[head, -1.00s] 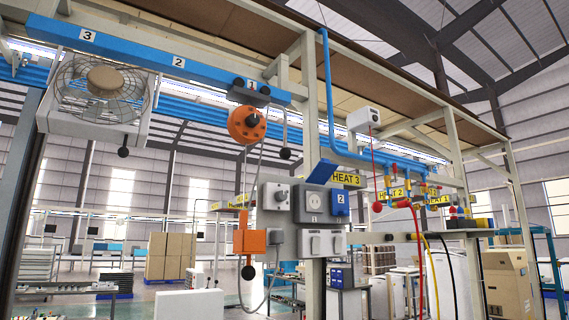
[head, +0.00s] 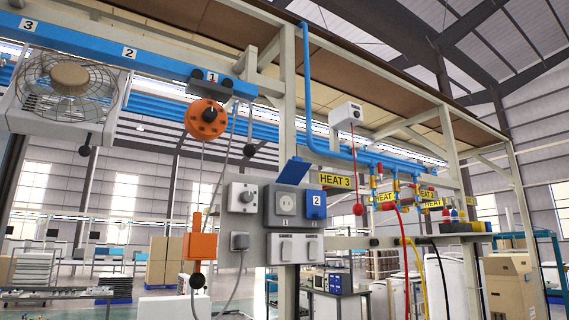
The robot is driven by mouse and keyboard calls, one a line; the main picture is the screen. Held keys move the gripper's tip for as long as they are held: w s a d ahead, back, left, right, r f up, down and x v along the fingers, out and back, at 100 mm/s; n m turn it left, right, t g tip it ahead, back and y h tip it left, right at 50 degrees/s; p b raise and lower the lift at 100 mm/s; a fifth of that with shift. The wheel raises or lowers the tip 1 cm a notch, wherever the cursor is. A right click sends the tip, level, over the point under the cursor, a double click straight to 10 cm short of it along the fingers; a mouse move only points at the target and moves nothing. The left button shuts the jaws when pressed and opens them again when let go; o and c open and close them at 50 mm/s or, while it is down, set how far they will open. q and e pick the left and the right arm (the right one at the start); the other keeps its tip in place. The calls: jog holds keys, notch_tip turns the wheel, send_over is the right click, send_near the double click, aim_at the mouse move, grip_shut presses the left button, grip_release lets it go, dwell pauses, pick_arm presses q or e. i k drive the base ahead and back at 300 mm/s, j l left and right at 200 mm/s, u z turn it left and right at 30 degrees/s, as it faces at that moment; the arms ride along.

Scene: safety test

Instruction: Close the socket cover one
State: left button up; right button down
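A grey electrical panel (head: 252,258) hangs on a pale post in the middle of the head view. Socket one (head: 284,203), a grey unit marked 1, has its round face exposed. Its blue cover (head: 293,171) stands open, raised above the socket. Beside it on the right, the blue cover of socket two (head: 316,205), marked 2, is down over its front. Neither of my grippers is in view.
A grey rotary switch (head: 242,197) is left of socket one, with white switches (head: 294,248) below. An orange box (head: 201,246) hangs at left on a cord. Blue pipes, valves and a red hose (head: 404,250) are at right.

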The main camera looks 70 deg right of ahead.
aim_at(295, 169)
jog(key=k+l+u, duration=0.25)
jog(key=l, duration=0.15)
jog(key=k+l+u, duration=0.55)
jog(key=k+l, duration=0.7)
jog(key=k+l+u, duration=0.1)
jog(key=k+l, duration=0.15)
jog(key=k, duration=0.25)
